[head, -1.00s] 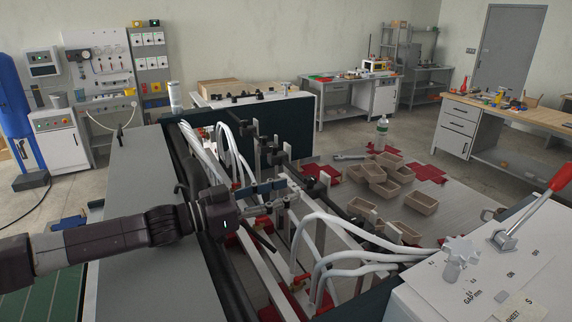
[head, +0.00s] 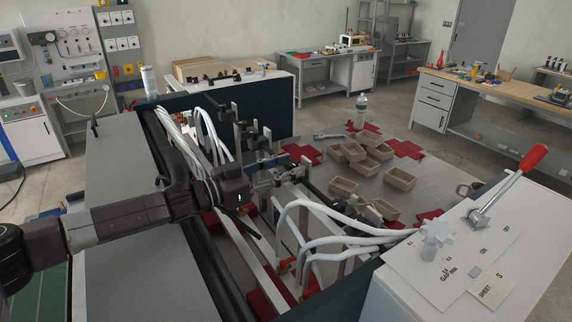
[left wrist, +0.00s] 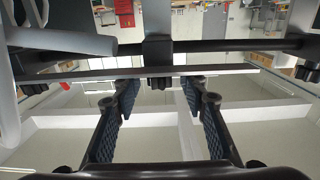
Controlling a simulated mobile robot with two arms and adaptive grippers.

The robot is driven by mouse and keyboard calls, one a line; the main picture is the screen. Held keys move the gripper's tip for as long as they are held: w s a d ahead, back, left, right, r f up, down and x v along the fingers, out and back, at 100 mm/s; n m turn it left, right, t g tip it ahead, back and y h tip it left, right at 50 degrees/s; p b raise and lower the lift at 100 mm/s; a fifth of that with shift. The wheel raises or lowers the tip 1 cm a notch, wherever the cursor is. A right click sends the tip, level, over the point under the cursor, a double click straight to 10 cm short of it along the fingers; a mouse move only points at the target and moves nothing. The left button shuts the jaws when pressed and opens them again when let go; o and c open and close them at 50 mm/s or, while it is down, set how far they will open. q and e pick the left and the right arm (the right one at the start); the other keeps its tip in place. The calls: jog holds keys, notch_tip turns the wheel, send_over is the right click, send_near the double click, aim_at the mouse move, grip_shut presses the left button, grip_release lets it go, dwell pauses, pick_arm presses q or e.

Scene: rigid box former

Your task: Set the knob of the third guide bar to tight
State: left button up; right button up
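My left gripper (head: 278,170) reaches in from the left over the middle of the box former, among the upright guide bars (head: 239,135) and their dark knobs. In the left wrist view its two ribbed fingers (left wrist: 160,96) are apart with nothing between them. Beyond the fingertips a dark rail (left wrist: 215,45) crosses the view, with a black knob-like part (left wrist: 158,82) below it, near the middle between the fingers. The gripper appears apart from it. I cannot tell which bar is the third, nor its knob's setting. My right gripper is not in view.
White curved hoses (head: 315,215) arch close to the gripper on the near side. A white control panel (head: 420,280) with a red-handled lever (head: 500,185) stands at the right. Several brown boxes (head: 375,172) lie on the plate behind. A bottle (head: 361,112) stands beyond.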

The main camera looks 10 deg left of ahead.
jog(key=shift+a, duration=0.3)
pick_arm(q)
jog(key=shift+c, duration=1.1)
grip_shut()
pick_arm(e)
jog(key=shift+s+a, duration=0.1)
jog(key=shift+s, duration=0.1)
